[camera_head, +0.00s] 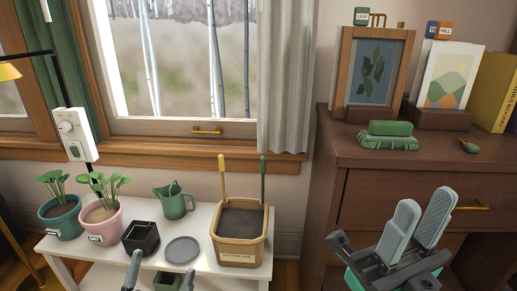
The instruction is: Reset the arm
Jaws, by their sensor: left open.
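My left gripper (160,274) shows only as two grey fingertips at the bottom edge, in front of the white bench. My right gripper (427,199) is at the lower right, in front of the brown dresser (365,190). Its two grey fingers point up with a gap between them, and I see nothing held.
The white bench (110,240) carries two potted plants, a black square pot (141,238), a grey disc (182,250), a green jug (174,201) and a soil planter (240,252). Picture frames (345,75) and green items (388,142) stand on the dresser.

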